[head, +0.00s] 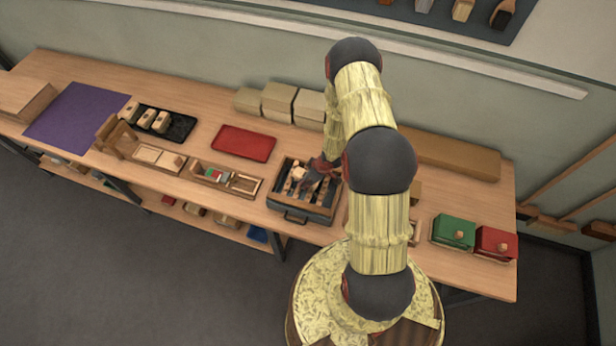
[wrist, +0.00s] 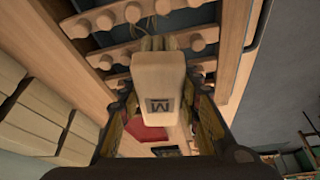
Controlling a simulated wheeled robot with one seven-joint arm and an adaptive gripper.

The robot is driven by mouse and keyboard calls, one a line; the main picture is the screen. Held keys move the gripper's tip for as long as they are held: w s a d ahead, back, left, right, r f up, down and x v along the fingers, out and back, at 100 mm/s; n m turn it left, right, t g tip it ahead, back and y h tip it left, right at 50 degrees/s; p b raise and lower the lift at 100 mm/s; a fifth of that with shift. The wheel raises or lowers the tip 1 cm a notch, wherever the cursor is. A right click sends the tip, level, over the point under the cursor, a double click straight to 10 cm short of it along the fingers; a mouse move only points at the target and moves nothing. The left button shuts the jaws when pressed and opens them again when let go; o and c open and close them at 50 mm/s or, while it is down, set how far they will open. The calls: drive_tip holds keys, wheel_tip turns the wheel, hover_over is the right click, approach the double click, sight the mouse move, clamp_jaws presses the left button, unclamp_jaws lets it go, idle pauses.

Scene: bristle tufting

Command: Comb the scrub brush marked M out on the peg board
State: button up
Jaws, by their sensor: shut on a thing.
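The scrub brush marked M (wrist: 158,80) is a pale wooden block with a dark M on its near end, in the middle of the wrist view. My gripper (wrist: 158,112) is shut on it, with a finger on each side. Strands of bristle show at the brush's far end, against the peg board (wrist: 228,62). The peg board carries rows of rounded wooden pegs. In the head view the peg board (head: 301,215) is a dark-framed tray with a handle in front, and my gripper (head: 312,177) is over it. The bristles' exact contact with the pegs is hard to tell.
A red mat (head: 244,143) and a black tray (head: 178,127) with several blocks lie to the left. Pale cartons (head: 293,103) stand behind. A green box (head: 454,232) and a red box (head: 496,244) stand at the right. A small parts tray (head: 226,180) sits just left of the board.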

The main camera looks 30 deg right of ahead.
drive_tip(key=shift+s+a+r, duration=0.1)
drive_tip(key=shift+s+a, duration=0.7)
drive_tip(key=shift+a, duration=0.05)
drive_tip(key=shift+w+d+r+p, duration=0.1)
drive_tip(key=shift+w+d+p, duration=0.55)
drive_tip(key=shift+w+d, duration=0.3)
drive_tip(key=w+d+r+p, duration=0.2)
drive_tip(key=d+r+p, duration=0.1)
drive_tip(key=r+p, duration=0.2)
drive_tip(key=shift+w+d+r, duration=0.3)
drive_tip(key=shift+w+d, duration=0.05)
idle(0.5)
